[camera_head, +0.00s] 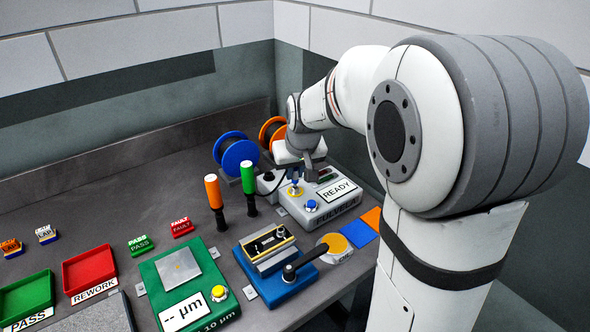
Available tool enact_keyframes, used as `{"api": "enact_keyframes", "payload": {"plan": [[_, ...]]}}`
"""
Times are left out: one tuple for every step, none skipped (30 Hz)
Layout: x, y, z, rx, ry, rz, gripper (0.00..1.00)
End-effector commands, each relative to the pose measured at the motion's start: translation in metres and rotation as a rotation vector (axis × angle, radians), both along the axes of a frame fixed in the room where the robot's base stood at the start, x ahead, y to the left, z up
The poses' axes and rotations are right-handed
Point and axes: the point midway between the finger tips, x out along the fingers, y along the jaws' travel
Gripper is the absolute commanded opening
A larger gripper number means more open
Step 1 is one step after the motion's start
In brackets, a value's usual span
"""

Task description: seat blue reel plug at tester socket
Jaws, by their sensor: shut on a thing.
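The blue reel (235,153) stands at the back of the bench, with a dark cable running from its right side. The white tester (330,215) has a READY display (337,190) and a blue button (311,206). My gripper (296,179) points down over the tester's left back part, shut on a small blue plug (294,188). The plug is at the yellow-ringed socket (295,193). The view is too small to tell whether it is fully in or just above. My gripper and wrist hide part of the tester's back.
An orange reel (271,131) stands behind the blue one. Orange (213,192) and green-handled tools (248,178) stand upright left of the tester. A blue clamp fixture (274,265), a green gauge (185,285) and red (90,269) and green trays (26,298) fill the front.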

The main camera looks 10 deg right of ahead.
Motion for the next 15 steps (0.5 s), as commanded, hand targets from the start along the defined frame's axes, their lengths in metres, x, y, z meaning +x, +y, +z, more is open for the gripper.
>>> {"api": "enact_keyframes", "payload": {"plan": [[0.0, 0.0, -0.003, 0.0, 0.0, 0.0, 0.0], [0.0, 0.0, -0.003, 0.0, 0.0, 0.0, 0.0], [0.0, 0.0, -0.004, 0.0, 0.0, -0.001, 0.0], [0.0, 0.0, -0.005, 0.0, 0.0, -0.001, 0.0], [0.0, -0.001, -0.006, -0.001, 0.0, -0.001, 0.0], [0.0, 0.0, -0.007, -0.001, 0.0, -0.001, 0.0], [0.0, 0.0, -0.008, -0.001, 0.0, -0.001, 0.0], [0.0, 0.0, -0.008, -0.001, 0.0, -0.001, 0.0], [0.0, 0.0, -0.009, -0.001, 0.0, -0.001, 0.0], [0.0, 0.0, -0.01, -0.001, 0.0, -0.001, 0.0], [0.0, 0.0, -0.011, -0.001, 0.0, -0.001, 0.0], [0.0, 0.0, -0.012, 0.0, 0.0, -0.001, 0.0], [0.0, 0.0, -0.013, 0.0, 0.0, -0.001, 0.0], [0.0, 0.0, -0.013, 0.0, 0.0, -0.001, 0.0], [0.0, 0.0, -0.014, 0.0, 0.0, -0.001, 0.0]]}}
